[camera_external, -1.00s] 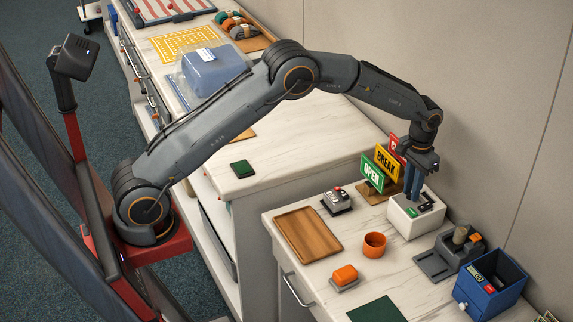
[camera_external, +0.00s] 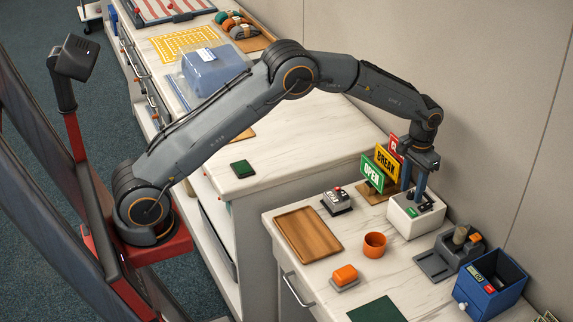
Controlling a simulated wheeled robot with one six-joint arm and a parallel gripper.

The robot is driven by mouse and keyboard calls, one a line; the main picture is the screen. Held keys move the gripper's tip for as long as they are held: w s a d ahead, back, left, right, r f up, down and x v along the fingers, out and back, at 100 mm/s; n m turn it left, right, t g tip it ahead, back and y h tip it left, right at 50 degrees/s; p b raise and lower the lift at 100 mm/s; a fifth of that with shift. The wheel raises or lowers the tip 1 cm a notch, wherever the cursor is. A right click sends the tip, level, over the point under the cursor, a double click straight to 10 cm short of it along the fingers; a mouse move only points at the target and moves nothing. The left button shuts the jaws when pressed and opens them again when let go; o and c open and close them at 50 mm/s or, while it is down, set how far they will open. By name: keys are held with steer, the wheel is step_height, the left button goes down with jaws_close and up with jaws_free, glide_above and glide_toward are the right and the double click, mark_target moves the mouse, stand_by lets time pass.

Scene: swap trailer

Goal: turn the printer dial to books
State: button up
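The printer (camera_external: 408,223) is a small white box near the wall on the right-hand counter. Its top carries a dark panel and a green label (camera_external: 425,207). I cannot make out the dial or its setting; it is too small or hidden by the fingers. My gripper (camera_external: 412,193) points straight down over the back part of the printer's top. Its two blue fingers are spread with a gap between them, and nothing shows between them. I cannot tell whether the fingertips touch the printer.
OPEN and BREAK signs (camera_external: 379,171) stand close left of the printer. A grey stamp-like device (camera_external: 337,202), an orange cup (camera_external: 374,244) and a wooden tray (camera_external: 308,234) lie left and in front. A grey device (camera_external: 463,250) and a blue box (camera_external: 488,285) stand to the right.

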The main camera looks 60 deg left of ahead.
mark_target(409, 193)
step_height(409, 193, up, 7)
steer(key=shift+b, duration=0.8)
steer(key=shift+r, duration=0.3)
steer(key=shift+s+a, duration=0.1)
steer(key=shift+s, duration=0.2)
steer(key=s+a+f, duration=0.2)
steer(key=s, duration=1.1)
steer(key=s+a+f+m, duration=0.1)
steer(key=s+a, duration=0.1)
steer(key=s, duration=1.1)
steer(key=s+a+f, duration=0.2)
steer(key=s, duration=1.2)
steer(key=a+f+n+b, duration=0.2)
steer(key=a+f+b, duration=0.6)
steer(key=b, duration=1)
step_height(409, 193, down, 2)
steer(key=shift+w+a+f+y+b, duration=0.15)
steer(key=shift+f+y+b, duration=0.1)
steer(key=shift+y+b, duration=0.05)
